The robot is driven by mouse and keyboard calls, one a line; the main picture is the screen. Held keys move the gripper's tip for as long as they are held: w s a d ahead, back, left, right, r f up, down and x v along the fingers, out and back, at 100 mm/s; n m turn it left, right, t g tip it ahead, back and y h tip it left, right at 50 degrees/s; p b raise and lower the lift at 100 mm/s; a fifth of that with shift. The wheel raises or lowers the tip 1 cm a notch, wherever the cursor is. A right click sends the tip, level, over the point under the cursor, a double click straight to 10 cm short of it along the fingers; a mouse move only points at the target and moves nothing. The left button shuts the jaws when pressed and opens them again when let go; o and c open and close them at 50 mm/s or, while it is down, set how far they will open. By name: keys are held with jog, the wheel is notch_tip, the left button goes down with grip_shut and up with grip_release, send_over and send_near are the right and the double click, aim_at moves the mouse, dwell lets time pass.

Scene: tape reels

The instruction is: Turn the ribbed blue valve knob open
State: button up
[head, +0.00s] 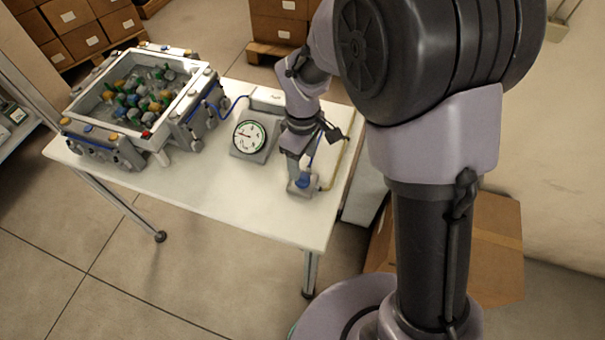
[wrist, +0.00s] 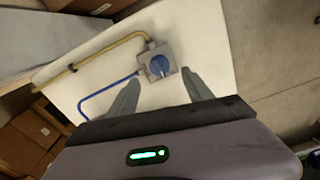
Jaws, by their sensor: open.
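The blue valve knob (wrist: 159,65) sits on a grey square valve block (wrist: 148,72) on the white table. In the wrist view it lies just beyond and between my fingertips. A yellow hose (wrist: 97,53) and a blue hose (wrist: 108,87) run from the block. My gripper (wrist: 161,84) is open, with one finger on each side of the knob and no visible contact. In the head view the knob (head: 303,181) shows small below my gripper (head: 301,160), near the table's right side; the fingers are hard to make out there.
A round white gauge (head: 250,137) on a grey base stands left of the valve. A large grey fixture (head: 187,103) holding several coloured parts fills the table's left. The table's front area (head: 230,190) is bare. Cardboard boxes (head: 75,25) stand behind.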

aim_at(303, 177)
notch_tip(303, 177, down, 8)
jog(key=shift+r+b, duration=0.2)
jog(key=shift+b, duration=0.8)
jog(key=shift+c, duration=0.2)
grip_shut()
